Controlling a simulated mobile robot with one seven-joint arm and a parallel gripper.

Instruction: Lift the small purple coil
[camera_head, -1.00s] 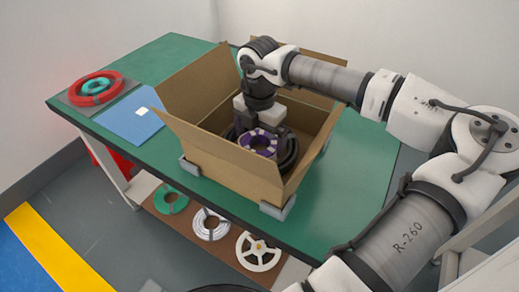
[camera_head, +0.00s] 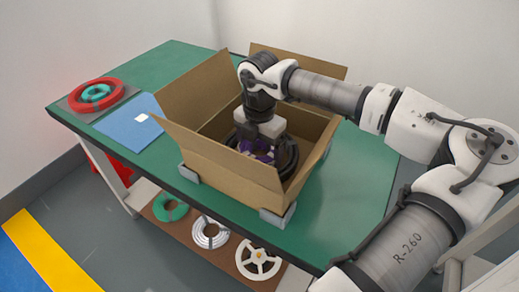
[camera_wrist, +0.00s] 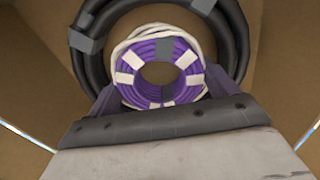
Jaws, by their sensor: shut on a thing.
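The small purple coil (camera_wrist: 133,80), with white and grey bands, is inside the open cardboard box (camera_head: 233,172). In the head view the purple coil (camera_head: 246,148) is partly covered by my gripper (camera_head: 258,143), which reaches down into the box from above. In the wrist view my gripper's fingers sit on either side of the purple coil, and it is shut on it. A white coil (camera_wrist: 199,33) shows around and behind the purple one. A larger black coil (camera_wrist: 233,38) lies behind both, and also shows in the head view (camera_head: 289,160).
The box stands on a green table (camera_head: 330,215), with its flaps spread outward and grey corner blocks around its base. A red coil (camera_head: 75,101) and a blue sheet (camera_head: 120,122) lie at the left. Several reels rest on the lower shelf (camera_head: 185,228).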

